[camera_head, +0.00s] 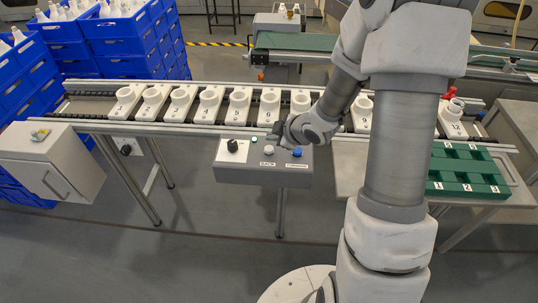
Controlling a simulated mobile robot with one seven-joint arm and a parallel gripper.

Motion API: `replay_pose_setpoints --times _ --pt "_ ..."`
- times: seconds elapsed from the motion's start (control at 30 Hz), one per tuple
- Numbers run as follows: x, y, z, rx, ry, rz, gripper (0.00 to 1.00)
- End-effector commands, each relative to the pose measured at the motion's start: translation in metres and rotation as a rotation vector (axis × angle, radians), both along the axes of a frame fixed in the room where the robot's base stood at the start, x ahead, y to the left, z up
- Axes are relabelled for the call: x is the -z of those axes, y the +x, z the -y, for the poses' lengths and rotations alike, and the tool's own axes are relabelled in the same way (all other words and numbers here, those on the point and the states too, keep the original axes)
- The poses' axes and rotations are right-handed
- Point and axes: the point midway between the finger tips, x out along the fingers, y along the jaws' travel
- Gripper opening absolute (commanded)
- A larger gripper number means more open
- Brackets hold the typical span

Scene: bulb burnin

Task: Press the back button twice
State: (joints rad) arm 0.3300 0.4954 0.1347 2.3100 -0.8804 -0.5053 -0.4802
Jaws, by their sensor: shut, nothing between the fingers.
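The grey control box (250,175) hangs at the front of the conveyor, with a sloped top panel. The back button is a white round button (269,150) above a small label that seems to read BACK. A blue button (297,152) sits to its right, above another label too small to read surely. My gripper (274,137) is shut and empty, just behind and above the white button. The white button is visible and the fingers appear apart from it.
A row of numbered white sockets (209,105) lines the conveyor (150,128) behind the box. A green compartment tray (465,172) lies on the table at right. Blue crates (125,45) are stacked at back left; a white-grey box (48,165) stands at left.

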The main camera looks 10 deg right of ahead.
Motion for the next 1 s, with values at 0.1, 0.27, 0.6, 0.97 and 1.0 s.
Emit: replay_pose_setpoints --times 0.1,0.27,0.6,0.97,1.0 --pt "0.0159 0.0001 -0.0001 0.0 0.0 0.0 0.0" --pt "0.0194 0.0003 0.0 0.0 0.0 0.0 0.0" --pt "0.0183 0.0002 0.0001 0.001 0.001 0.0 0.0" --pt "0.0183 0.0002 -0.0001 0.001 0.001 0.0 0.0" --pt "0.0184 0.0002 0.0 0.001 0.001 0.0 0.0"
